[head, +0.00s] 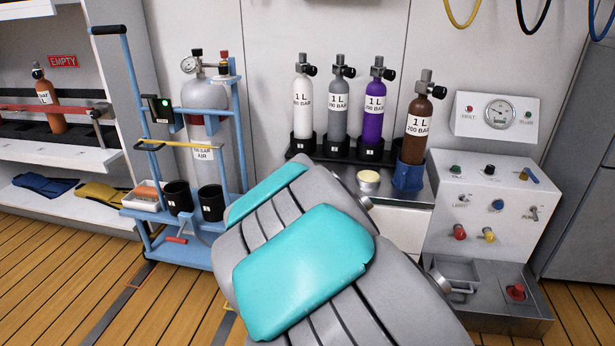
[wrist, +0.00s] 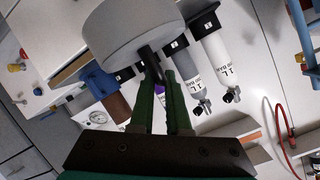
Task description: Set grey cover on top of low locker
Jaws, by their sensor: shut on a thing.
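The grey cover (wrist: 130,28) is a round, thick grey disc at the top of the wrist view, with a black handle (wrist: 152,66) on the side facing me. My gripper (wrist: 160,80) has green fingers shut on this handle, holding the cover in front of it. In the head view my own arm hides both gripper and cover. I cannot tell for sure which piece is the low locker; a low white cabinet with a metal top (head: 400,197) stands behind my arm, partly hidden.
Several small labelled cylinders, including a purple one (head: 375,108), stand in a black rack on the metal top. A brown cylinder (head: 416,130) sits in a blue holder beside a cream-topped pot (head: 368,181). A blue trolley (head: 170,240) is left, a control panel (head: 490,205) right.

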